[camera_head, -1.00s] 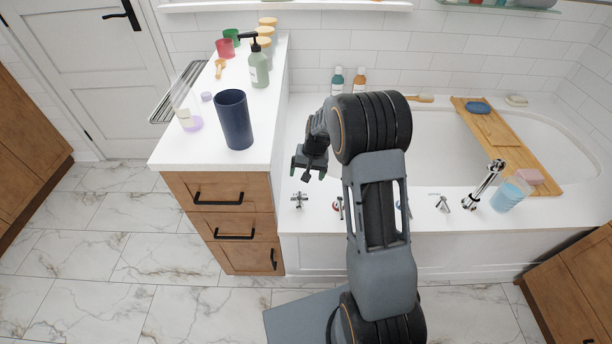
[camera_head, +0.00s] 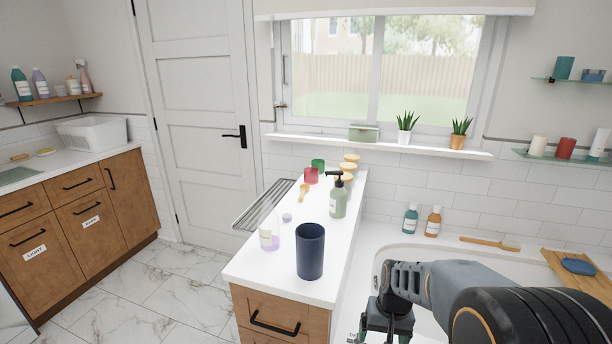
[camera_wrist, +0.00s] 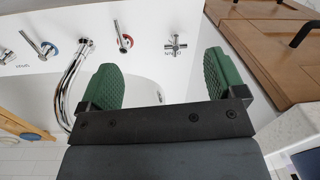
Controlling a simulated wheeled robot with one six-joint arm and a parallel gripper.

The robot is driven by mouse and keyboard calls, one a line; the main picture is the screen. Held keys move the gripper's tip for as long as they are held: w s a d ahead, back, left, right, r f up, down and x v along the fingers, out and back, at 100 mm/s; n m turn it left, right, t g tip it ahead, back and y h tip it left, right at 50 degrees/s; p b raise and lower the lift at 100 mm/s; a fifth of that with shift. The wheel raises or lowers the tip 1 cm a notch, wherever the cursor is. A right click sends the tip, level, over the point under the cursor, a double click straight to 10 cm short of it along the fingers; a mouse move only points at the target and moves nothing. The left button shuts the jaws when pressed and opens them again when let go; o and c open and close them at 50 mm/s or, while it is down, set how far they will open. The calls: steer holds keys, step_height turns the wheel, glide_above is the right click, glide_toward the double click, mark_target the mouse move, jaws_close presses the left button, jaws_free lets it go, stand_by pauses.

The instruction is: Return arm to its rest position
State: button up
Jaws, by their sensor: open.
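My gripper (camera_head: 385,322) hangs at the end of my arm at the lower right of the head view, to the right of the white counter, over the near side of the bathtub. In the wrist view my gripper (camera_wrist: 165,80) shows its two green ribbed fingers wide apart with nothing between them. Beyond the fingers are a chrome tap (camera_wrist: 72,85) and cross-shaped handles on the white tub deck. The fingertips are partly cut off in the head view.
The white counter (camera_head: 265,272) holds a dark blue cup (camera_head: 310,251), a green pump bottle (camera_head: 338,197) and several small jars. Two bottles (camera_head: 411,219) stand at the tub's back edge. A wooden tub tray (camera_head: 585,285) lies at right. Wooden drawers (camera_wrist: 272,45) are close in the wrist view.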

steer(key=s+a+r+n+t+p, duration=0.1)
steer(key=s+r+t+p, duration=0.1)
steer(key=s+r, duration=0.3)
steer(key=s+r+t+h+p, duration=0.1)
steer(key=s+r+p, duration=0.3)
steer(key=r, duration=0.8)
steer(key=shift+s+a+r+n+t+p, duration=0.35)
steer(key=shift+s+n+t, duration=0.05)
steer(key=shift+s, duration=0.1)
steer(key=shift+a+r, duration=0.1)
steer(key=shift+r, duration=0.25)
steer(key=shift+c, duration=0.2)
